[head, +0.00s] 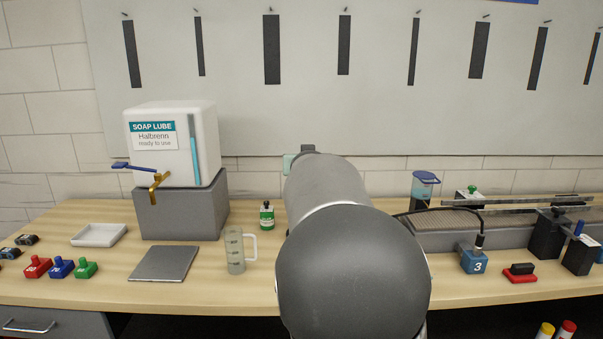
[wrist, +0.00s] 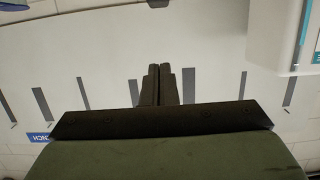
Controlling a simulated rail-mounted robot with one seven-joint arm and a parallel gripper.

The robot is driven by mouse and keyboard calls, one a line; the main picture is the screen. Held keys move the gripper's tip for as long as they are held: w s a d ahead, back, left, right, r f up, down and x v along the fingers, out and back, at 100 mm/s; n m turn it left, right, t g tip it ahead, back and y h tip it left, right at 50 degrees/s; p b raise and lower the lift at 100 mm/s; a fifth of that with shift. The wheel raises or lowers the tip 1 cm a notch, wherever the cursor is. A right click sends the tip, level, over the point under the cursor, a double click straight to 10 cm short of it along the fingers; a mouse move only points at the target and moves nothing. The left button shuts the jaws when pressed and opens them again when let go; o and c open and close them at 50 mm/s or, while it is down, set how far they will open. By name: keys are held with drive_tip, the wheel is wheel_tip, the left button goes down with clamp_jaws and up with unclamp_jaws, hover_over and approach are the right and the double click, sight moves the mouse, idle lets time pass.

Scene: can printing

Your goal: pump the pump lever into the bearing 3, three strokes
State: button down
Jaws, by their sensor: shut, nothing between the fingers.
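A blue block marked 3 (head: 473,262), the bearing 3, stands on the right part of the bench at the front of a grey conveyor-like bed. A black hose (head: 440,209) runs from its top fitting leftward behind my arm. I cannot make out a pump lever; my arm hides the middle of the bench where the hose leads. My gripper (wrist: 156,84) is shut with its fingers together and nothing between them. In the wrist view it points at the wall panel, touching nothing I can see. In the head view my arm mostly hides it.
Left of my arm stand a white soap lube tank (head: 205,130) on a grey block (head: 180,213), a green bottle (head: 267,217) and a clear jug (head: 236,250).

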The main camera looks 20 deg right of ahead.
drive_tip(key=p+x, duration=0.1)
drive_tip(key=x, duration=0.9)
drive_tip(key=shift+w+d, duration=0.1)
drive_tip(key=shift+w, duration=0.1)
drive_tip(key=f, duration=0.2)
drive_tip(key=shift+s+f, duration=0.25)
drive_tip(key=shift+f, duration=0.7)
drive_tip(key=shift+f, duration=0.15)
